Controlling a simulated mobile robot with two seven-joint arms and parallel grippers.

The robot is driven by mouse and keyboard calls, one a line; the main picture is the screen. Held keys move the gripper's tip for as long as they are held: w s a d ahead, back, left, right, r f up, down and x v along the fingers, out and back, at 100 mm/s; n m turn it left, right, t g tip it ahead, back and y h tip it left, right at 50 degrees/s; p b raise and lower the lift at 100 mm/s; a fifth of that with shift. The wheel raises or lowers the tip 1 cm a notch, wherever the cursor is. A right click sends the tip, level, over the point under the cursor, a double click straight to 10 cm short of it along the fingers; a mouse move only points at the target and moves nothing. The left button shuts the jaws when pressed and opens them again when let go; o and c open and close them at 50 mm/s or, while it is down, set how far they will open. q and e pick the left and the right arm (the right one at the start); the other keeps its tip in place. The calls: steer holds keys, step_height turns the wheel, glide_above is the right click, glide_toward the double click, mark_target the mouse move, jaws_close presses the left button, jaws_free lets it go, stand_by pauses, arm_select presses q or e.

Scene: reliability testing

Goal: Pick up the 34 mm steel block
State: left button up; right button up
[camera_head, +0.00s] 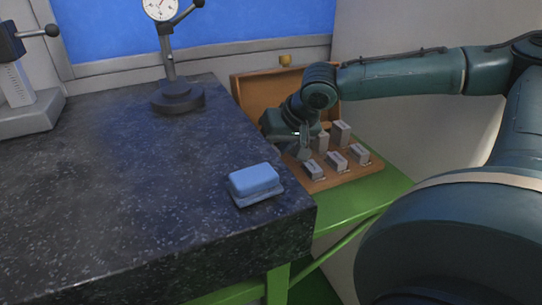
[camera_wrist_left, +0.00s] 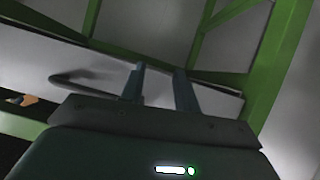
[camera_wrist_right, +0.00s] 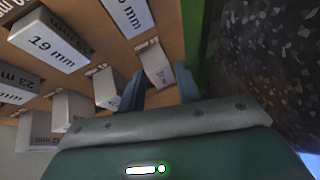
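Several grey steel blocks (camera_head: 336,160) stand in a wooden case on the right. In the right wrist view, one block reads 19 mm (camera_wrist_right: 48,42) and another 23 mm (camera_wrist_right: 14,85). A block at the top (camera_wrist_right: 128,14) shows only "mm" with its number cut off. I cannot read 34 mm on any block. My right gripper (camera_head: 304,152) is low over the case, at its near left side. Its fingers (camera_wrist_right: 160,88) are apart, with a small block (camera_wrist_right: 155,64) beyond and between the tips; contact cannot be told. My left gripper (camera_wrist_left: 160,80) is open and empty.
The case (camera_head: 318,184) lies on a green bench (camera_head: 375,194) beside a dark granite table (camera_head: 130,190). The case's raised lid (camera_head: 253,90) stands behind. A blue-topped block (camera_head: 254,180) and a dial gauge stand (camera_head: 178,97) are on the granite. Green frame bars (camera_wrist_left: 285,60) surround my left gripper.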

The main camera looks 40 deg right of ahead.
steer(key=shift+c, duration=0.4)
jaws_close()
